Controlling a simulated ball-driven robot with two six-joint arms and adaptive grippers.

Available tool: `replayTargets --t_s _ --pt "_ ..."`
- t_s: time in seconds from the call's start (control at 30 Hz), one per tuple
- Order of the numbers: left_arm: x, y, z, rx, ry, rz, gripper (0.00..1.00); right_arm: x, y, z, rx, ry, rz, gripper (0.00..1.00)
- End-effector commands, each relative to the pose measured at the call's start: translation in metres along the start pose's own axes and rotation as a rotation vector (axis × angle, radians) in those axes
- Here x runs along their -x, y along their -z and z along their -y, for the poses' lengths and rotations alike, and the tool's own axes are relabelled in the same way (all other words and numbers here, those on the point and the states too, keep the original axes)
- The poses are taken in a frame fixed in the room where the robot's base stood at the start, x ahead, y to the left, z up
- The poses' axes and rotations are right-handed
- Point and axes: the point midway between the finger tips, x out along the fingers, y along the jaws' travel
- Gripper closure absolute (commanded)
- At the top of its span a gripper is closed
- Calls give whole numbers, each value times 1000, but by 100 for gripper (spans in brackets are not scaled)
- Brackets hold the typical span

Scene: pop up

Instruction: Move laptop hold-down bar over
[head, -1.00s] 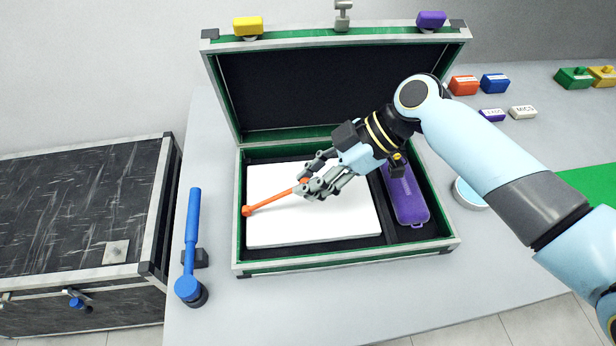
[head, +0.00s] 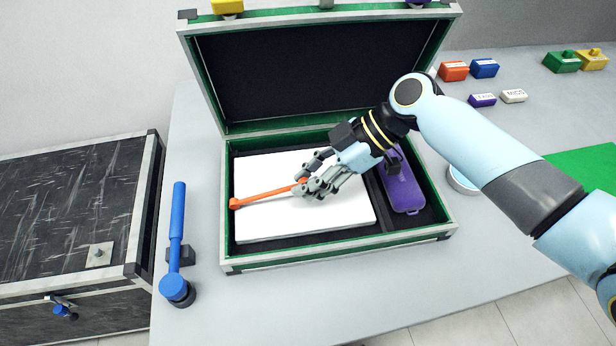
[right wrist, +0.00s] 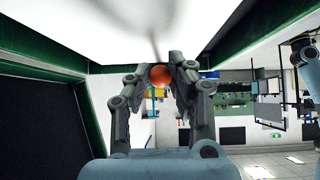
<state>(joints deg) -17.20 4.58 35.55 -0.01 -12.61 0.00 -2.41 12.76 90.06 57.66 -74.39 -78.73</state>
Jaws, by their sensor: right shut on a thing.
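The orange hold-down bar (head: 262,195) lies over the white laptop (head: 270,220) inside the open green-edged case (head: 340,258). Its far end is at the laptop's left edge. My right gripper (head: 308,188) is shut on the bar's right end, above the middle of the laptop. In the right wrist view the bar shows as a round orange end (right wrist: 158,76) between the two fingers. The fingers hide part of the bar. My left gripper is not in view.
A purple case (head: 402,188) lies in the right compartment. A blue-handled lever (head: 177,215) stands left of the case on the grey table. A black trunk (head: 70,215) is at far left. Small coloured blocks (head: 453,71) sit at back right. The front of the table is clear.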

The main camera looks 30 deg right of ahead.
Motion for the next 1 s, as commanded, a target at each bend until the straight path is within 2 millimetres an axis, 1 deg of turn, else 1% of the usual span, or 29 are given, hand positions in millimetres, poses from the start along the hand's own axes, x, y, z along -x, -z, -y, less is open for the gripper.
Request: replayTargets --t_s 0.03,0.33,0.43,0.67,0.7,0.8,0.9,1.0 --pt "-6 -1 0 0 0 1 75 -4 -7 1 -1 2 4 99" --pt "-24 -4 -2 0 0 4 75 -17 -24 1 -2 2 4 100" --pt "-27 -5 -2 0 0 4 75 -19 -28 1 -2 2 6 100" --pt "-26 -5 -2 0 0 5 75 -19 -30 3 -5 5 10 99" --pt "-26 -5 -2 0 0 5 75 -19 -31 3 -5 5 10 77" --pt "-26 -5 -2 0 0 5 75 -19 -31 3 -5 5 11 64" --pt "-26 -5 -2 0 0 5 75 -19 -32 4 -6 6 12 53" --pt "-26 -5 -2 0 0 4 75 -19 -32 4 -6 7 12 53"
